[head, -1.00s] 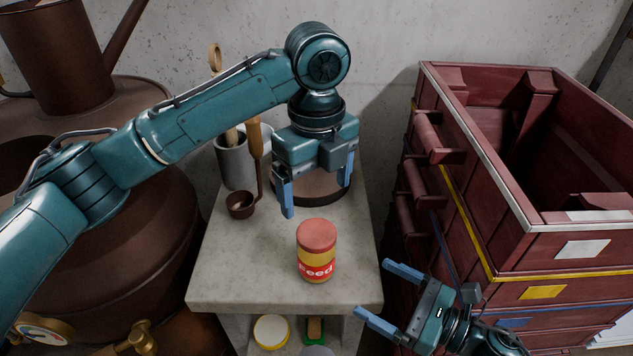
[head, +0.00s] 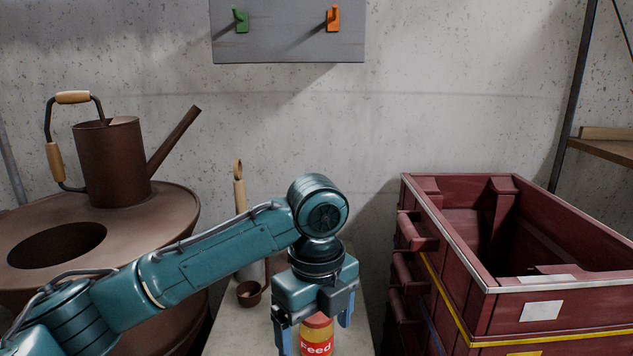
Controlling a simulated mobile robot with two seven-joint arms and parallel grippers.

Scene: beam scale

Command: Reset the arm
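My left arm comes in from the left, and my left gripper (head: 315,338) hangs downward over the small grey table (head: 238,327). Its two blue fingers are spread apart. A can labelled Feed (head: 317,334), red-lidded with a yellow and red label, shows between and behind the fingers. The fingertips are cut off by the bottom edge, so I cannot tell whether they touch the can. My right gripper is out of view.
A dark red crate (head: 463,295) stands at the right. A brown watering can (head: 113,165) sits on a large brown vessel (head: 170,214) at the left. A grey board (head: 288,45) with green and orange hooks hangs on the wall.

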